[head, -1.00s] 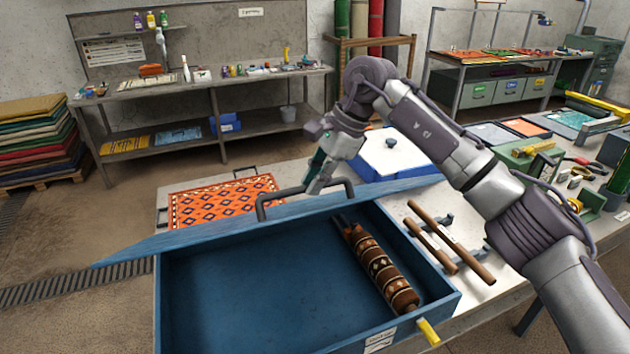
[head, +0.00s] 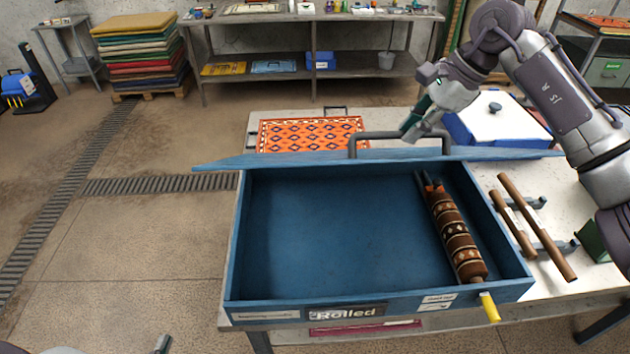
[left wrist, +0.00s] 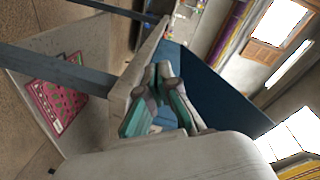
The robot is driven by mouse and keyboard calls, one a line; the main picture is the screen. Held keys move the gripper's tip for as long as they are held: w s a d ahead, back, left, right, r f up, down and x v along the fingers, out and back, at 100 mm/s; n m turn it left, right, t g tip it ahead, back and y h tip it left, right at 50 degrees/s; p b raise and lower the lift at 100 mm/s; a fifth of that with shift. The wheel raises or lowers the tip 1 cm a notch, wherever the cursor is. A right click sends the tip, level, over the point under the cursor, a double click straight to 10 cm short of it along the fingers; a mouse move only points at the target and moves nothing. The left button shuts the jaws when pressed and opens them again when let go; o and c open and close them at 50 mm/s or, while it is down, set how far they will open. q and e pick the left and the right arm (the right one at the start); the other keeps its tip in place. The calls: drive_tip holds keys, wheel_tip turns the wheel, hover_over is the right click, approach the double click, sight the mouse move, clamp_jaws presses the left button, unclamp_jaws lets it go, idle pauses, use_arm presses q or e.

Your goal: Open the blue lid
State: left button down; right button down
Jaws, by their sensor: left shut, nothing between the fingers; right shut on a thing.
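The blue lid (head: 290,158) stands raised along the back edge of the blue box (head: 262,295), seen almost edge-on, with the box's inside exposed. Its dark bar handle (head: 385,135) is on the far side. My right gripper (head: 414,130) is shut on the handle at its right part. A patterned brown roll (head: 455,235) lies inside the box at the right. My left gripper (left wrist: 155,112) is shut and empty in the left wrist view. Only a small tip of it shows at the bottom left of the head view (head: 162,344).
An orange patterned rug (head: 300,133) lies behind the lid. A white-topped blue container (head: 497,118) stands beside my right gripper. Wooden rods (head: 537,228) lie right of the box. A yellow piece (head: 490,307) sticks out at the front right corner.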

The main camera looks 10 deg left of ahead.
drive_tip(key=shift+w+f, duration=0.1)
drive_tip(key=shift+f, duration=0.1)
use_arm(q)
drive_tip(key=w+d+r+m+t+h, duration=0.1)
drive_tip(key=w+d+r+m+h, duration=0.1)
drive_tip(key=w+d+r+m, duration=0.2)
drive_tip(key=w+d+r+m+t+h, duration=0.2)
drive_tip(key=w+d+r+m+h, duration=0.1)
drive_tip(key=w+r+m, duration=0.1)
drive_tip(key=w+d+r+m+t+h, duration=0.1)
drive_tip(key=w+d+r+m+h, duration=0.2)
drive_tip(key=w+d+r+m, duration=0.1)
drive_tip(key=shift+w+d+r+t, duration=0.15)
drive_tip(key=shift+w+r+t, duration=0.05)
drive_tip(key=shift+w+r, duration=0.3)
drive_tip(key=shift+w+d+r+t, duration=0.15)
drive_tip(key=shift+w+r+t, duration=0.05)
drive_tip(key=shift+w+r, duration=0.25)
drive_tip(key=w+d+r+m+g+h, duration=0.2)
drive_tip(key=d+r+m+h, duration=1)
drive_tip(key=d+r+m, duration=0.15)
drive_tip(key=w+a+x, duration=0.1)
drive_tip(key=a+x, duration=0.1)
drive_tip(key=x, duration=1)
drive_tip(key=shift+a+r, duration=0.2)
drive_tip(key=shift+r, duration=0.15)
drive_tip(key=shift+w+m, duration=0.1)
drive_tip(key=shift+m, duration=0.15)
